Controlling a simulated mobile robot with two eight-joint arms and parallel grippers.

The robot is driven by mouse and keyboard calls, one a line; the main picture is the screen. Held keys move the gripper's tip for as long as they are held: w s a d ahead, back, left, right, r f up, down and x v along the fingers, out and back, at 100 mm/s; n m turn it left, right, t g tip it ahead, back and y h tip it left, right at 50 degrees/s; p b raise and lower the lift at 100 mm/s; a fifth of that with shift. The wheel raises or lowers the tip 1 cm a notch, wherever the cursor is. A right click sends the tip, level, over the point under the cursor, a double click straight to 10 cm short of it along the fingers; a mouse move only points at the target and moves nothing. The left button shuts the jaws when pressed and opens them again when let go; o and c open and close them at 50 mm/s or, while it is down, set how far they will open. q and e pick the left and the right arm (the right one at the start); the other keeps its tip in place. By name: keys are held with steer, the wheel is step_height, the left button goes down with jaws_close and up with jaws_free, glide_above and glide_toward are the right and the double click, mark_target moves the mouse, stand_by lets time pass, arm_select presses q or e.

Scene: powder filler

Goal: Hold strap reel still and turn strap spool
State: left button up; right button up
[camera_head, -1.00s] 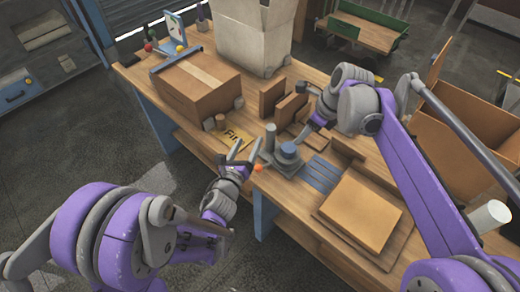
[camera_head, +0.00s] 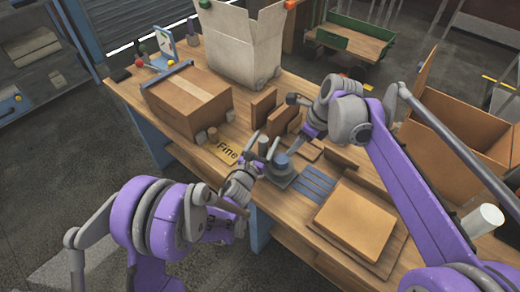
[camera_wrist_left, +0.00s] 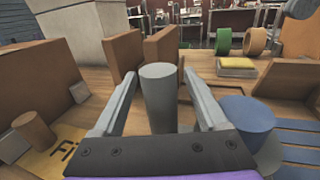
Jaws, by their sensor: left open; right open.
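The strap reel is a grey base (camera_head: 281,178) with an upright grey post (camera_head: 263,146) and a blue-grey round spool (camera_head: 283,163) beside it. My left gripper (camera_head: 252,158) is open at the post. In the left wrist view the post (camera_wrist_left: 160,100) stands between the open fingers, with visible gaps at both sides. The spool (camera_wrist_left: 247,118) is to the right of the fingers there. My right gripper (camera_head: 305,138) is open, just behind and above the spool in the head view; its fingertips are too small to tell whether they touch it.
Brown upright panels (camera_head: 283,115) stand behind the reel. A closed carton (camera_head: 188,100) and a yellow "Fine" card (camera_head: 229,151) are left of it. Blue strips (camera_head: 316,184) and a flat brown box (camera_head: 355,218) lie to the right. The table's front edge is close.

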arm_select(q)
steer(key=shift+w+d, duration=0.25)
steer(key=shift+w, duration=0.3)
jaws_close()
